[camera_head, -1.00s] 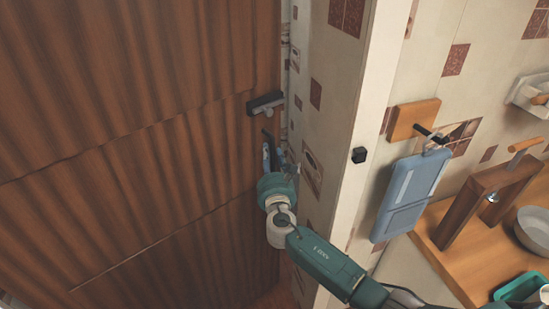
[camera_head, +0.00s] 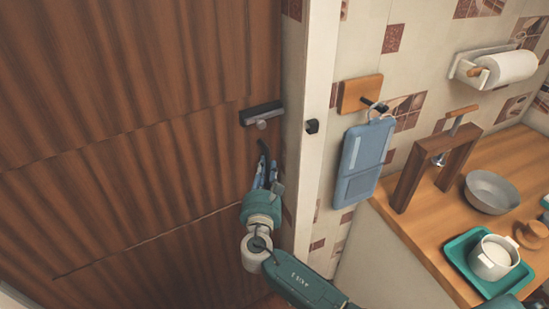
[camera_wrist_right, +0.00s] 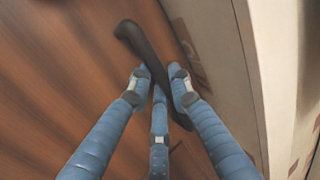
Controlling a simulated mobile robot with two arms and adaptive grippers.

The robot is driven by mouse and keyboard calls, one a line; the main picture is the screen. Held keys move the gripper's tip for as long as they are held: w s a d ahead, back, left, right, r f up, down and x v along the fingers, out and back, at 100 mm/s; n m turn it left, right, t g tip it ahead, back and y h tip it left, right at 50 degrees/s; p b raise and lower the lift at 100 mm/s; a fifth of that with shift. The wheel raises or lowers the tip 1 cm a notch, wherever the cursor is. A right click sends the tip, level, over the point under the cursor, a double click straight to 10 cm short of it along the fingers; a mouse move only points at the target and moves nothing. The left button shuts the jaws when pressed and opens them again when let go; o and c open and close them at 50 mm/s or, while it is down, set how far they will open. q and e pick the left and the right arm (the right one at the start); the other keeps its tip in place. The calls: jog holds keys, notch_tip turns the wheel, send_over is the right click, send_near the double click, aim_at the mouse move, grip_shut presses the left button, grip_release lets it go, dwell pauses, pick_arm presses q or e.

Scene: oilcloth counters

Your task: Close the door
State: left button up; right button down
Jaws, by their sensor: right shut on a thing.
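The brown wooden door (camera_head: 130,130) fills the left of the head view. Its right edge is close to the pale door frame (camera_head: 317,120); I cannot tell whether it is flush. A dark curved handle (camera_head: 264,150) sticks out near that edge, below a dark latch with a round knob (camera_head: 261,114). My right gripper (camera_head: 265,176) is shut on the handle. In the right wrist view, the blue fingers of the gripper (camera_wrist_right: 159,85) close around the dark handle (camera_wrist_right: 140,45), hiding part of it. My left gripper is not in view.
Right of the frame, a blue board (camera_head: 362,160) hangs on a wall hook. A wooden counter (camera_head: 425,225) holds a wooden stand (camera_head: 408,180), a grey bowl (camera_head: 490,191) and a teal tray (camera_head: 462,247) with a white pot (camera_head: 493,258). A paper roll (camera_head: 508,68) is above.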

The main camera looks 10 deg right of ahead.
jog(key=s+d+f+m+g+h+p, duration=0.1)
jog(key=s+f+h, duration=0.1)
jog(key=s, duration=0.7)
jog(key=shift+s+m, duration=0.25)
jog(key=shift+m, duration=0.05)
jog(key=c, duration=1.8)
grip_release()
jog(key=shift+d+r, duration=0.1)
jog(key=shift+o, duration=0.9)
jog(key=shift+s+g, duration=0.1)
jog(key=shift+g, duration=0.2)
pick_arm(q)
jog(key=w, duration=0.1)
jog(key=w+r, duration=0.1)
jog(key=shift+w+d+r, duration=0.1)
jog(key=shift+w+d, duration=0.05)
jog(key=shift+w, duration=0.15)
pick_arm(e)
jog(key=v, duration=1.2)
jog(key=shift+r, duration=0.2)
